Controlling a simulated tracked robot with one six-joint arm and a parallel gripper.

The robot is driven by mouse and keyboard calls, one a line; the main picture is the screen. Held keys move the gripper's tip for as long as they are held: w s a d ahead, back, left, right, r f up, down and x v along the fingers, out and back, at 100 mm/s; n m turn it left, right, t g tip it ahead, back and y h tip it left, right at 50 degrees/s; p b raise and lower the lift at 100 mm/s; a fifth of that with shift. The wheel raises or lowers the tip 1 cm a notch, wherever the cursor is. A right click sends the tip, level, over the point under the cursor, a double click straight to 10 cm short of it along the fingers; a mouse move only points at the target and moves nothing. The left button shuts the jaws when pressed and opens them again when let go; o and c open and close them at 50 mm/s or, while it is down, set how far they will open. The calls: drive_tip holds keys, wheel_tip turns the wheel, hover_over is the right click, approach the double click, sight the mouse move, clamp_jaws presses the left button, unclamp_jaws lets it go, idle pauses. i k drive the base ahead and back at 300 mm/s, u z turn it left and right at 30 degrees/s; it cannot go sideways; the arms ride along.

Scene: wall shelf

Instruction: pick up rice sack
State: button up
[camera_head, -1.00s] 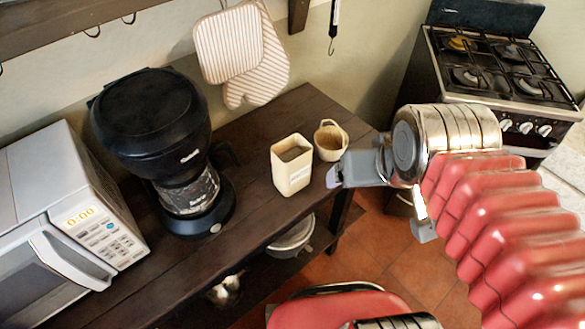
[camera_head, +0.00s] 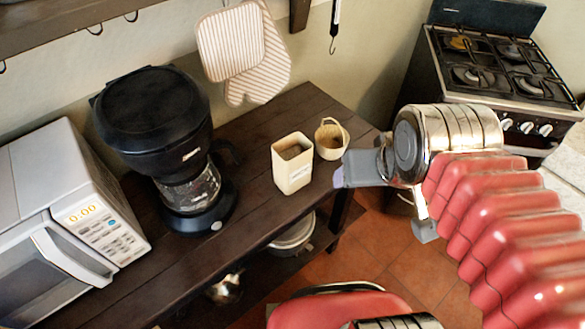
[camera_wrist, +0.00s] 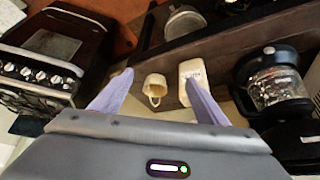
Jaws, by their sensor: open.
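A cream, square, open-topped container with a small label (camera_head: 292,165) stands upright on the dark wooden counter. It looks most like the rice sack, though I cannot read the label. It also shows in the wrist view (camera_wrist: 193,72), with my right-hand finger partly in front of it. My gripper (camera_wrist: 158,76) is open and empty, its two pale fingers spread. In the head view my gripper (camera_head: 342,178) is right of the container, apart from it, near the counter's right end. A small cream cup with a loop handle (camera_wrist: 154,87) shows between the fingers in the wrist view.
The cup (camera_head: 330,141) stands close behind and right of the container. A black coffee maker (camera_head: 155,120) and a white microwave (camera_head: 75,215) stand to the left. Striped oven mitts (camera_head: 232,45) hang on the wall. A stove (camera_head: 495,75) is at the right.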

sight(291, 155)
drive_tip(key=k, duration=1)
drive_tip(key=u, duration=1.1)
drive_tip(key=i, duration=0.85)
